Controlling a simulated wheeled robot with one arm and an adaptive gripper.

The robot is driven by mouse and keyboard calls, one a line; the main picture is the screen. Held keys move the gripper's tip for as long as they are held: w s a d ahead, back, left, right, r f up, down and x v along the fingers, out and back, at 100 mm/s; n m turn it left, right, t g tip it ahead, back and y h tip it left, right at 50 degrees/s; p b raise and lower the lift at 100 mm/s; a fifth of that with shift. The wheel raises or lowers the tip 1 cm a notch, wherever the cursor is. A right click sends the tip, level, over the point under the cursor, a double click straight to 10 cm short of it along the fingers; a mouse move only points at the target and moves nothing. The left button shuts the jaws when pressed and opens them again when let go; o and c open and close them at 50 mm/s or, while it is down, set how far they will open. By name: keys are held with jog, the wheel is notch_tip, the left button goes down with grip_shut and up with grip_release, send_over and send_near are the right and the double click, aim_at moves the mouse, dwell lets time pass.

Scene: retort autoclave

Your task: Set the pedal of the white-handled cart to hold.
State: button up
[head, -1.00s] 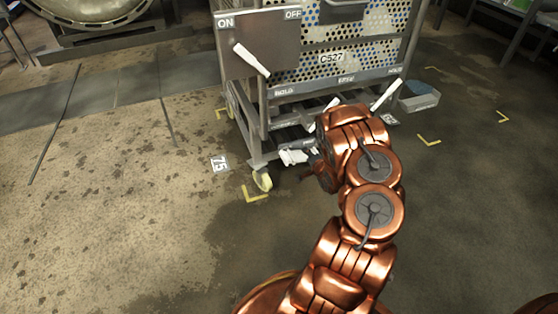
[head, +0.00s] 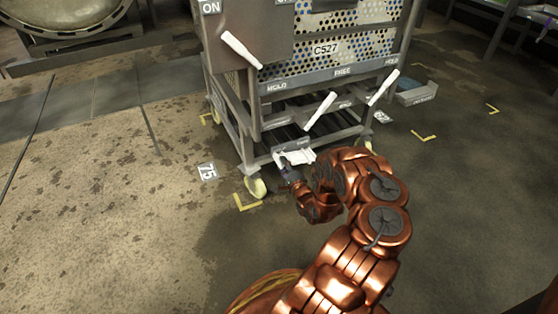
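The metal cart (head: 325,75) stands ahead with a perforated basket marked C527. White handles show on it: one on the ON/OFF panel (head: 240,50), one in the middle (head: 319,110) and one at the right (head: 383,87). A rail on the cart reads HOLD, FREE, HOLD from left to right. A pale pedal (head: 300,157) sits low at the front, near the lower frame. My gripper (head: 283,166) is at the pedal's left end, close to or touching it. Its fingers are small and dark, so whether they are open is unclear.
Yellow casters (head: 256,188) carry the cart. A grey bin (head: 416,93) is behind at the right. A large round vessel (head: 65,18) stands at the back left. The floor at the front left is clear.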

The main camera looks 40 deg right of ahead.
jog(key=shift+b+x, duration=0.75)
jog(key=shift+x, duration=1.45)
jog(key=shift+c, duration=0.3)
grip_shut()
